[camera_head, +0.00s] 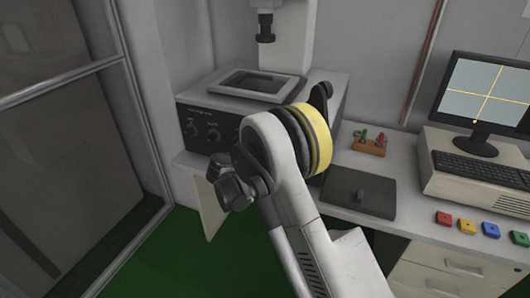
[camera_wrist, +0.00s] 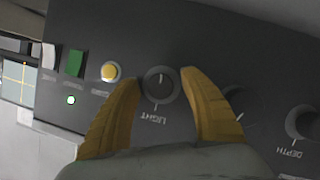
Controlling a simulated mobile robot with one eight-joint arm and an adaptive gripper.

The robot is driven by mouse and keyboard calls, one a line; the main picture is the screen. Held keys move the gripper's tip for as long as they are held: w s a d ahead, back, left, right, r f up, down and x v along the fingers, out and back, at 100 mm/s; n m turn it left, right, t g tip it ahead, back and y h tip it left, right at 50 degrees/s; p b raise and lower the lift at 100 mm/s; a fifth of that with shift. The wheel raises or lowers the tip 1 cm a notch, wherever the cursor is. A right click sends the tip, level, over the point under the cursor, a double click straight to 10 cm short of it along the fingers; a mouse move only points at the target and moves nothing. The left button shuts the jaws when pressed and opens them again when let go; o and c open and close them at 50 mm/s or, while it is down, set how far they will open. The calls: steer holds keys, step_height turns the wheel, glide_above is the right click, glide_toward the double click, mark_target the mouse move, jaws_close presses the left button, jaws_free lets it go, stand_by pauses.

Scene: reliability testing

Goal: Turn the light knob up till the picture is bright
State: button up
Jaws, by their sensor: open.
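The light knob (camera_wrist: 161,84) is a round dark knob with a white pointer line, on a dark panel, with the word LIGHT printed beside it. In the wrist view my gripper (camera_wrist: 160,82) is open, one yellow finger on each side of the knob. I cannot tell whether the fingers touch it. In the head view the panel is the front of the microscope base (camera_head: 205,135), and my arm hides the light knob there. The monitor (camera_head: 483,100) shows a light grey-blue picture with yellow crosshairs; part of it also shows in the wrist view (camera_wrist: 15,82).
Beside the light knob are a depth knob (camera_wrist: 301,122), a yellow button (camera_wrist: 111,72), a green switch (camera_wrist: 75,63) and a small lit lamp (camera_wrist: 71,100).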

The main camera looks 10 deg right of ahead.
steer(key=v, duration=1.2)
steer(key=shift+d, duration=0.1)
